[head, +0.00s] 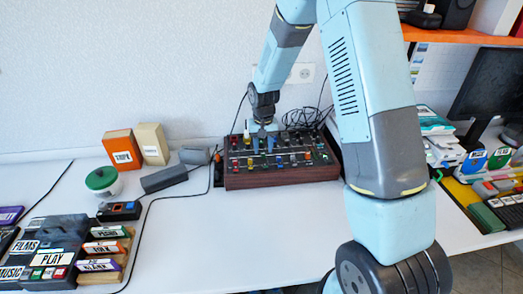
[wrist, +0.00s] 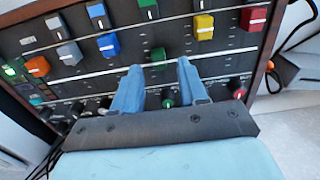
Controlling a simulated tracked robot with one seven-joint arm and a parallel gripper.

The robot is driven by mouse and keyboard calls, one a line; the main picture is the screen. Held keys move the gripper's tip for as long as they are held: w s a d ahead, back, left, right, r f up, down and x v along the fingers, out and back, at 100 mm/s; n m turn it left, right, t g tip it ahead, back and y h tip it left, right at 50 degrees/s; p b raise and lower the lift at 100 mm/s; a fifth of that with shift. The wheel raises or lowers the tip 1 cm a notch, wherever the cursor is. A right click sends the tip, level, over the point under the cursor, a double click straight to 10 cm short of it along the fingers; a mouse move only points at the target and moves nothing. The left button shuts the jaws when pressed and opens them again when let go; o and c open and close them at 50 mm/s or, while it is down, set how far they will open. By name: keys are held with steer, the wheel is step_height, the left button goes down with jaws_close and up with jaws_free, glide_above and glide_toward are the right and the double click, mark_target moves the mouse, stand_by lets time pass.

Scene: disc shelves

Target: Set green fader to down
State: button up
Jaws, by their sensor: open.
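The control panel (head: 282,178) is a dark box with wooden sides and rows of coloured faders and knobs. In the wrist view, a green cap (wrist: 158,55) lies just beyond and between my fingertips, on the dark panel face. Another green cap (wrist: 148,9) with a white line is at the top edge. My gripper (wrist: 159,67) is open, its two blue fingers pointing at the panel with nothing held between them. I cannot tell whether they touch it. In the head view, my gripper (head: 265,133) is over the panel's back part; the green caps are too small to tell there.
Around the green cap are a blue cap (wrist: 108,44), yellow cap (wrist: 204,27), red cap (wrist: 253,18) and orange cap (wrist: 37,66). A green knob (wrist: 167,102) shows between the fingers. Cables (head: 300,118) lie behind the panel. The table (head: 200,235) in front is clear.

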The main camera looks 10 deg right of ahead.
steer(key=shift+f, duration=0.9)
jaws_close()
